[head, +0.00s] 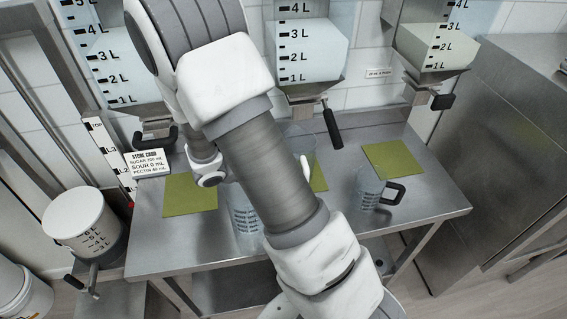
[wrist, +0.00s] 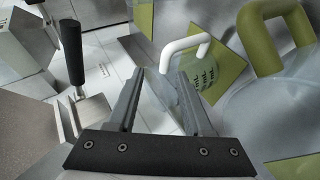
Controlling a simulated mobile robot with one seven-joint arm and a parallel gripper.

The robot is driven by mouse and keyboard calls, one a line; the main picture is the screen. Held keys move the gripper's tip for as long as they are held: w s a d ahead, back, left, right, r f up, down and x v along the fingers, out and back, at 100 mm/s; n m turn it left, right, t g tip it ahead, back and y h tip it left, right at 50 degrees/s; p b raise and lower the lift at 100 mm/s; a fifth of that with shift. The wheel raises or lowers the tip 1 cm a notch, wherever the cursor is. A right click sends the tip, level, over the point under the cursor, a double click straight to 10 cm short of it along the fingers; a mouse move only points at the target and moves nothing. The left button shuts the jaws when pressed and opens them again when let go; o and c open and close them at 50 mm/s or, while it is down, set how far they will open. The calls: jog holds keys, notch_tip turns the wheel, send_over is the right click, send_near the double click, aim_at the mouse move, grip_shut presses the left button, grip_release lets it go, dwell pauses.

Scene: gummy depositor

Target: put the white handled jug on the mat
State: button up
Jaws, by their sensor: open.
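The white handled jug is clear, with dark markings. In the wrist view its body (wrist: 203,72) stands just beyond my fingertips, with the white handle towards them. In the head view its white handle (head: 305,168) shows at the edge of my arm, which hides much of the jug. My gripper (wrist: 158,78) is open and empty, its fingers apart from each other and close to the handle; I cannot tell whether they touch it. Green mats lie on the steel table: left (head: 190,194), middle (head: 319,178), right (head: 392,160). The middle one is mostly hidden.
A clear jug with a black handle (head: 369,188) stands at the table's right. A jug with an olive handle (wrist: 262,50) is close on the right in the wrist view. A hopper's black lever (head: 332,129) hangs over the back. The table's front right is clear.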

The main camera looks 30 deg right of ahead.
jog(key=s+a+r+t+y, duration=0.1)
jog(key=s+a+r+y, duration=0.4)
jog(key=s+r, duration=0.3)
jog(key=s+a+r+t+y, duration=0.2)
jog(key=s+a+r+y, duration=0.4)
jog(key=r, duration=0.8)
jog(key=s, duration=0.3)
jog(key=shift+s+n+y, duration=0.15)
jog(key=shift+n+y, duration=0.15)
jog(key=shift+a, duration=0.1)
jog(key=shift+f, duration=0.2)
